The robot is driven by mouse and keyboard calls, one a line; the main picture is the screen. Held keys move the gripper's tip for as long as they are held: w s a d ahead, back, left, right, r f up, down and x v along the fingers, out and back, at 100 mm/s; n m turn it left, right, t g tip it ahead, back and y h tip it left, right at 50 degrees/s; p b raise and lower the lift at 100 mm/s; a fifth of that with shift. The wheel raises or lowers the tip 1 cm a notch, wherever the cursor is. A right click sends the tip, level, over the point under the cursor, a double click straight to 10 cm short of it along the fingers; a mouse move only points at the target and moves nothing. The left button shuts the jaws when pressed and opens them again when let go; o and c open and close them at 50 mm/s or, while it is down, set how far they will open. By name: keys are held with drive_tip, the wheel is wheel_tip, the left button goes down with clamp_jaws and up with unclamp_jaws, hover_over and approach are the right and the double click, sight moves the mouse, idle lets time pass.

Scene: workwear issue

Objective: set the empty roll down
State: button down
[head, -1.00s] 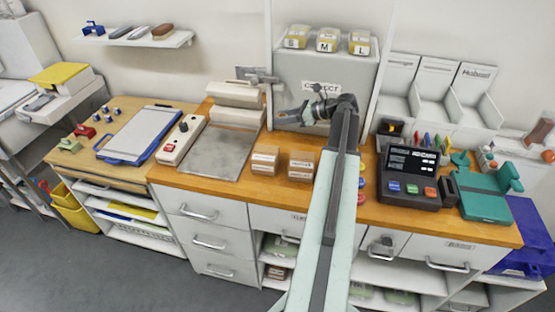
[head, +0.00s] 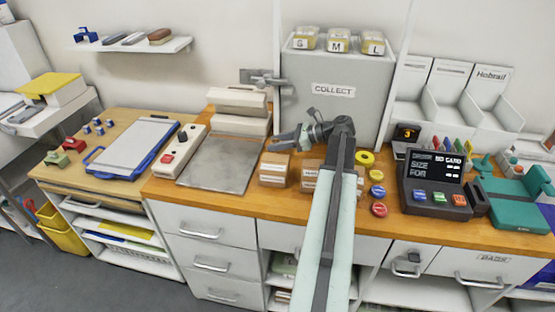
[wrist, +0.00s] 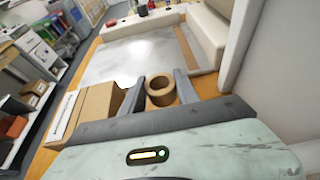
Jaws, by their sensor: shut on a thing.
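The empty roll (wrist: 160,92) is a short brown cardboard ring with an open centre. In the wrist view it stands upright between the two fingers of my gripper (wrist: 159,90), which is shut on it. In the head view my gripper (head: 280,140) is over the wooden counter (head: 225,200), just behind the left cardboard box and right of the grey metal plate (head: 222,160). The roll is hard to make out there. I cannot tell whether the roll touches the counter.
A cardboard box (head: 274,172) stands close to my gripper, with a second box (head: 309,180) partly behind my arm. The grey COLLECT cabinet (head: 334,98) rises behind. A cream press-like unit (head: 238,110) stands behind the plate. The plate is bare.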

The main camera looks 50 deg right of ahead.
wheel_tip(320, 180, down, 4)
drive_tip(key=b, duration=0.3)
drive_tip(key=shift+b, duration=0.4)
drive_tip(key=shift+r, duration=0.25)
drive_tip(key=shift+f, duration=0.15)
drive_tip(key=c, duration=0.9)
unclamp_jaws()
drive_tip(key=shift+r+p, duration=0.25)
drive_tip(key=shift+p, duration=0.05)
drive_tip(key=p+v, duration=0.4)
drive_tip(key=v, duration=0.7)
drive_tip(key=shift+s+d+r, duration=0.15)
drive_tip(key=shift+s+d, duration=0.1)
drive_tip(key=shift+s, duration=0.15)
